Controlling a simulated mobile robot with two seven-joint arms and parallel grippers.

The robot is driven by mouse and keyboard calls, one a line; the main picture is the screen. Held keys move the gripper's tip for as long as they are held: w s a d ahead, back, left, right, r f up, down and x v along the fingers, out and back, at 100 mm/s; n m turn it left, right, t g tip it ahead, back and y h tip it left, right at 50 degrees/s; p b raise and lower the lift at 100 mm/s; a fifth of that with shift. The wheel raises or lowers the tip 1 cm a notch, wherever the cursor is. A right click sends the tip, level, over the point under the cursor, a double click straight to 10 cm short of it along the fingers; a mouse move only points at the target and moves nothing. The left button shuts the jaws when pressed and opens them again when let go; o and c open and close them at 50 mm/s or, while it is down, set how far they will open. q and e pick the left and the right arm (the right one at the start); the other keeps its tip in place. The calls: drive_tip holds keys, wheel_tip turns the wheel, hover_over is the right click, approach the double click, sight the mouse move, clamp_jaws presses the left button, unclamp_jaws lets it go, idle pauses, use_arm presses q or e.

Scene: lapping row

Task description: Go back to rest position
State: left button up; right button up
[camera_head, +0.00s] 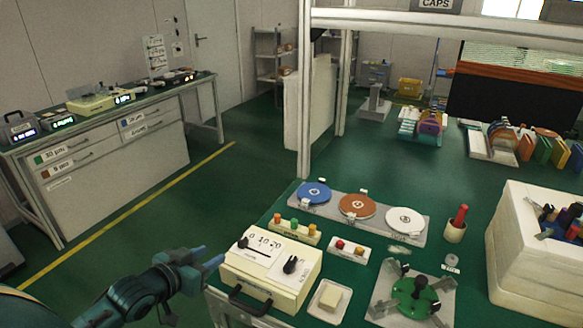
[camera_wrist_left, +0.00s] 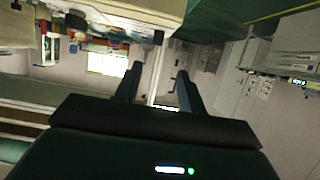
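My left gripper (camera_head: 213,256) reaches in from the lower left of the head view, beside the left edge of the green-topped bench (camera_head: 452,180). Its blue-tipped fingers point right, close to the cream control box (camera_head: 240,262) in the picture. In the left wrist view the two fingers of the gripper (camera_wrist_left: 158,84) stand apart with nothing between them. My right gripper is in neither view.
The bench holds a plate with blue (camera_head: 313,192), brown (camera_head: 357,206) and white (camera_head: 405,219) discs, a green-hub fixture (camera_head: 412,296) and a large white block (camera_head: 510,250). A side bench (camera_head: 115,150) stands left. Green floor (camera_head: 215,190) lies clear between.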

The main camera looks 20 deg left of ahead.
use_arm(q)
drive_tip(key=s+d+f+g, duration=0.1)
drive_tip(key=s+d+f, duration=0.3)
drive_tip(key=d, duration=0.3)
drive_tip(key=s+d+f+m+g+h, duration=0.1)
drive_tip(key=s+d+f, duration=0.3)
drive_tip(key=d, duration=0.4)
drive_tip(key=s+d+f+m+h, duration=0.1)
drive_tip(key=s+d+f, duration=0.3)
drive_tip(key=d, duration=0.4)
drive_tip(key=shift+s+g, duration=0.4)
drive_tip(key=shift+s, duration=0.3)
drive_tip(key=shift+d+f, duration=0.1)
idle(1.3)
